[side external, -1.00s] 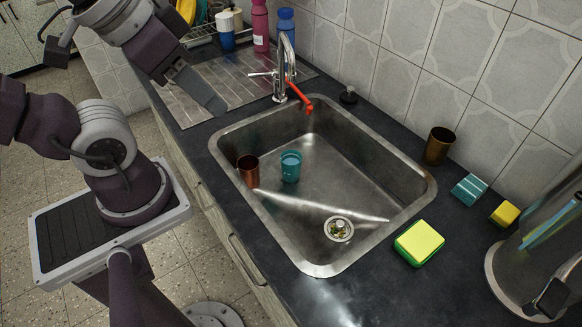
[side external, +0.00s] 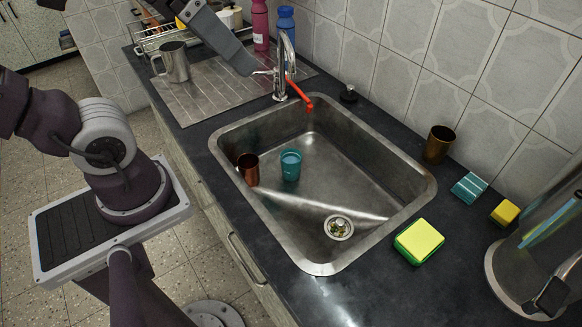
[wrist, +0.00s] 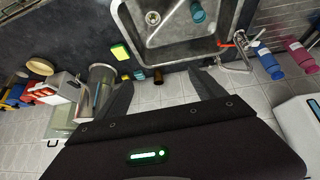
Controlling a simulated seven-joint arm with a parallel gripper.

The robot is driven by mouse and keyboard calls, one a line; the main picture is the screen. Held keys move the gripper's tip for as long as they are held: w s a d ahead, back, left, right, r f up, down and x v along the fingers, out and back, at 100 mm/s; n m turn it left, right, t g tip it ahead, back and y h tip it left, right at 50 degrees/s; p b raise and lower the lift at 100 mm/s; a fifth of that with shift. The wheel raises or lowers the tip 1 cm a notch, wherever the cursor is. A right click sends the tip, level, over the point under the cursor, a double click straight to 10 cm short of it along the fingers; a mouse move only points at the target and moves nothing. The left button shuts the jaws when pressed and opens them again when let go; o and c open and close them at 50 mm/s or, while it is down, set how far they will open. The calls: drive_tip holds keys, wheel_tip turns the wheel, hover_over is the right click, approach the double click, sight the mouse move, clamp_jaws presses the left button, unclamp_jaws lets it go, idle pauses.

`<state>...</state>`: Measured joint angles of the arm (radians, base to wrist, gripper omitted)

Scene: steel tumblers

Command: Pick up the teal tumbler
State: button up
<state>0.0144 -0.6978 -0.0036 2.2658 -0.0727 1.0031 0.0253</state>
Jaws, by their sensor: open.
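The teal tumbler (side external: 290,165) stands upright on the floor of the steel sink (side external: 350,255), toward its left side. A copper tumbler (side external: 249,170) stands just left of it, with a small gap. In the wrist view the teal tumbler (wrist: 197,13) is at the top edge, beyond the right fingertip. My gripper (wrist: 161,81) is open with nothing between its fingers. In the side view only a dark grey finger shows, above the drainboard by the tap, well away from the teal tumbler and higher; the rest is cut off at the top.
The tap (side external: 285,65) with its red spout (side external: 299,95) stands behind the sink. A steel pitcher (side external: 174,62) is on the drainboard (side external: 205,95). A brown tumbler (side external: 438,145), a yellow-green sponge (side external: 419,242) and a teal striped block (side external: 468,189) sit on the right counter.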

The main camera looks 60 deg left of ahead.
sight(287, 161)
drive_tip(key=w+d+r+n+t+h, duration=0.1)
drive_tip(key=w+d+r+t+h, duration=0.15)
drive_tip(key=w+r, duration=0.55)
drive_tip(key=w+d+r+n+t+h, duration=0.1)
drive_tip(key=w+d+r+t, duration=0.35)
drive_tip(key=w, duration=0.65)
drive_tip(key=w+a+r+n+t+y, duration=0.25)
drive_tip(key=w+a+n+y, duration=0.65)
drive_tip(key=w+a, duration=0.45)
drive_tip(key=w+a+f+n+g+y, duration=0.1)
drive_tip(key=a+f+n+g+y, duration=0.35)
drive_tip(key=f+g+y, duration=0.2)
drive_tip(key=s+a+f+n+g+y, duration=0.2)
drive_tip(key=s+a+f+g, duration=0.2)
drive_tip(key=s+f+g, duration=0.75)
drive_tip(key=f, duration=1.5)
drive_tip(key=w+f+t, duration=0.1)
drive_tip(key=f, duration=1.5)
drive_tip(key=w+f+t, duration=0.1)
drive_tip(key=f, duration=1.5)
drive_tip(key=shift+d+n, duration=0.2)
drive_tip(key=shift+n, duration=0.05)
drive_tip(key=shift+a+f, duration=0.85)
drive_tip(key=shift+a, duration=0.15)
drive_tip(key=x, duration=0.5)
drive_tip(key=shift+s+d+f, duration=0.1)
drive_tip(key=shift+d+f, duration=0.1)
drive_tip(key=shift+f, duration=0.1)
clamp_jaws()
